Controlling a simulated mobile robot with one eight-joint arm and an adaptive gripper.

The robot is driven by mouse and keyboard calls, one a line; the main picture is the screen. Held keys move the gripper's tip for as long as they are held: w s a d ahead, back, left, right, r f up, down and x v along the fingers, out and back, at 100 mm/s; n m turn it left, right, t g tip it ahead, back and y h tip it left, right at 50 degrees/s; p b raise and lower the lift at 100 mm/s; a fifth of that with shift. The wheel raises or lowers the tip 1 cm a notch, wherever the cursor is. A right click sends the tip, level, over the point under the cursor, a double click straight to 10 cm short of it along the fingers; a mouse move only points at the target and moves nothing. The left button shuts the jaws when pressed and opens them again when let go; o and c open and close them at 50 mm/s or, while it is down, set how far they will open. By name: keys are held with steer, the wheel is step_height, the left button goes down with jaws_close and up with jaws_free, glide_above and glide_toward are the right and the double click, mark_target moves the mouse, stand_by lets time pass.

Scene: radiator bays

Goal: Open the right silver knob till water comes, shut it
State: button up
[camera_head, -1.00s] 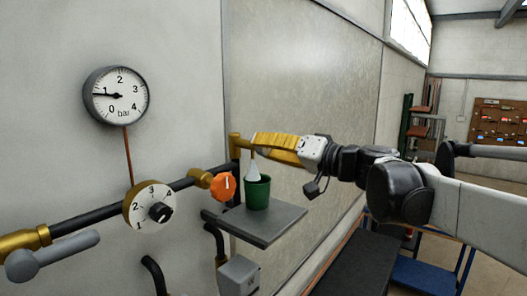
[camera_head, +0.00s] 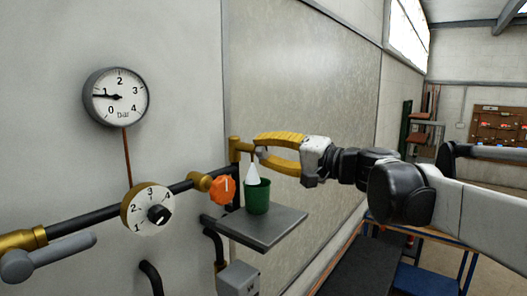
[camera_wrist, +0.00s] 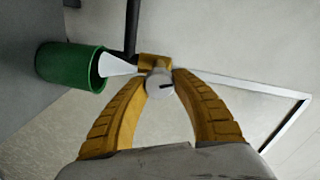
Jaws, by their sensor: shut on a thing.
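The right silver knob (camera_wrist: 159,86) is a round grey disc with a dark mark, on a brass fitting (camera_head: 235,147) at the pipe's right end. My gripper (camera_head: 259,147) is shut on it, with one yellow finger on each side; the wrist view shows both fingertips (camera_wrist: 160,78) at its rim. In the head view the knob is mostly hidden between the fingertips. A white cone (camera_head: 252,176), like a spray of water, widens from below the fitting down to the green cup (camera_head: 257,197). The cup stands upright on a grey shelf (camera_head: 275,229).
Left of the cup are an orange knob (camera_head: 222,189), a numbered dial (camera_head: 147,209) and a grey lever (camera_head: 48,257) along the dark pipe. A gauge (camera_head: 116,97) above reads about 1 bar. A grey box (camera_head: 238,278) sits below the shelf.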

steer(key=shift+r, duration=0.1)
steer(key=o, duration=1.2)
steer(key=v, duration=1.2)
steer(key=s+a+f+g+h+b, duration=0.1)
steer(key=s+f+h+b, duration=0.3)
steer(key=f, duration=0.7)
steer(key=s+a+f+g+y+b, duration=0.1)
steer(key=a+f+b, duration=0.1)
steer(key=f+b, duration=0.65)
steer(key=s+d+f+n+h+b, duration=0.1)
steer(key=s+d+f+h+b, duration=0.2)
steer(key=f, duration=1.4)
steer(key=s+d+f+n+g+h+b, duration=0.1)
steer(key=s+d+f+h+b, duration=0.3)
steer(key=f+b, duration=0.9)
steer(key=s+d+f+n+h+b, duration=0.1)
steer(key=s+d+f+h+b, duration=0.3)
steer(key=f, duration=1.6)
steer(key=shift+s+d+f+g+b, duration=0.15)
steer(key=shift+s+f+g+b, duration=0.05)
steer(key=shift+s+b, duration=0.95)
steer(key=shift+s+d+f+g+b, duration=0.1)
steer(key=shift+s+f+g+b, duration=0.1)
steer(key=shift+s+b, duration=0.9)
